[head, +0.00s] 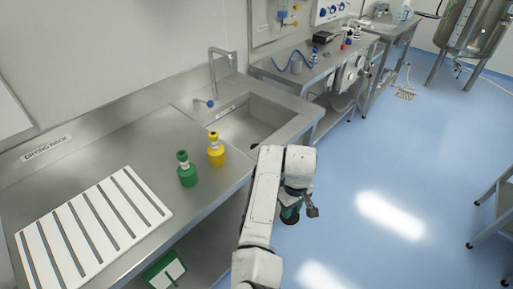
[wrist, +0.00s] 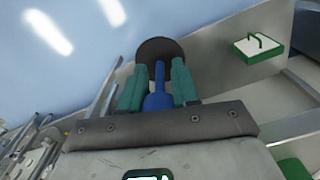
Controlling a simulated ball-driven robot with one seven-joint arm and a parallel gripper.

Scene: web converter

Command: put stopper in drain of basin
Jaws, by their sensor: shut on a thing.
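The stopper (wrist: 160,50) shows in the wrist view as a dark round disc with a blue stem. My gripper (wrist: 158,78) has teal fingers shut on the blue stem, with the disc beyond the fingertips. In the head view my gripper (head: 291,213) hangs over the blue floor, in front of the counter and to the right of its front edge; my arm hides most of the stopper there. The basin (head: 238,122) is a steel sink sunk in the counter, up and left of my gripper. A small dark spot on its floor looks like the drain (head: 255,146), partly hidden by my arm.
A green bottle (head: 187,172) and a yellow bottle (head: 216,152) stand on the counter left of the basin. A tall tap (head: 215,72) rises behind it. A white slatted rack (head: 95,225) lies at left. A green-edged tray (head: 165,270) is lower down.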

